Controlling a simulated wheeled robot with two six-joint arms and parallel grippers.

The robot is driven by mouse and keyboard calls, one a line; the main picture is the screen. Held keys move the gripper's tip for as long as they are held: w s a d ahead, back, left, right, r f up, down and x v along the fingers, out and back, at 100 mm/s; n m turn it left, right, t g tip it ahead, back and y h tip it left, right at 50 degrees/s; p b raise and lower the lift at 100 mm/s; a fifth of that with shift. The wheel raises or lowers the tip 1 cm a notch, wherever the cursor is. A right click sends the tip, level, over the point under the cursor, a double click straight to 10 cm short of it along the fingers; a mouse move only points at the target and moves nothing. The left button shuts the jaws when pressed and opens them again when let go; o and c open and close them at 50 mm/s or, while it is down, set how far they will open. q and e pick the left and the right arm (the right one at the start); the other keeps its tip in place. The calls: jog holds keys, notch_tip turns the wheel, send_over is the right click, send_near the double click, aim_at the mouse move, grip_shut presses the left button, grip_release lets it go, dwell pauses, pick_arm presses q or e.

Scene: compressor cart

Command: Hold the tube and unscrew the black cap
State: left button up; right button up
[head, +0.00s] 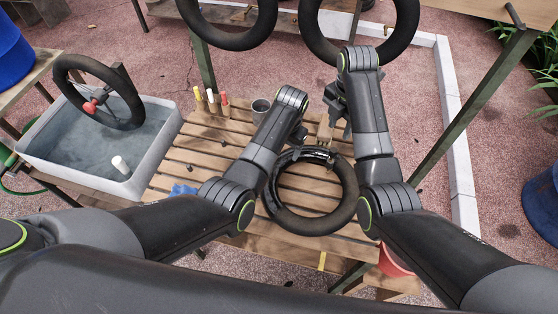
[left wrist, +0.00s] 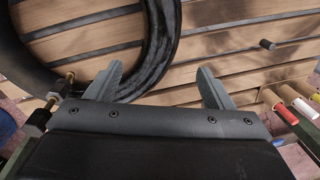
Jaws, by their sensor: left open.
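A dark tyre (head: 343,205) lies flat on the slatted bench, with a glossy black tube (head: 322,155) showing along its far inner side. In the left wrist view the tube (left wrist: 163,45) curves down behind my left finger. My left gripper (head: 299,136) is open and empty, just above the tube's far left part; its spread fingers (left wrist: 158,85) show in the wrist view. My right gripper (head: 337,110) is beyond the tyre's far right edge, and its finger opening is unclear. A brass and black fitting (left wrist: 52,100) shows at the wrist view's left edge. I cannot tell which part is the black cap.
A water tub (head: 158,140) is at left. Tyres (head: 230,36) hang above the far edge.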

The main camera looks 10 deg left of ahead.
aim_at(279, 161)
pick_arm(q)
jog(key=shift+w+a+f, duration=0.1)
jog(key=shift+a+f, duration=0.1)
jog(key=shift+f, duration=1.45)
jog(key=shift+w+a+f, duration=0.1)
jog(key=shift+a+f, duration=0.05)
jog(key=shift+f, duration=1.55)
jog(key=shift+a+f, duration=0.2)
jog(key=shift+f, duration=1.45)
jog(key=c, duration=1.2)
pick_arm(e)
jog(key=shift+d+f, duration=0.1)
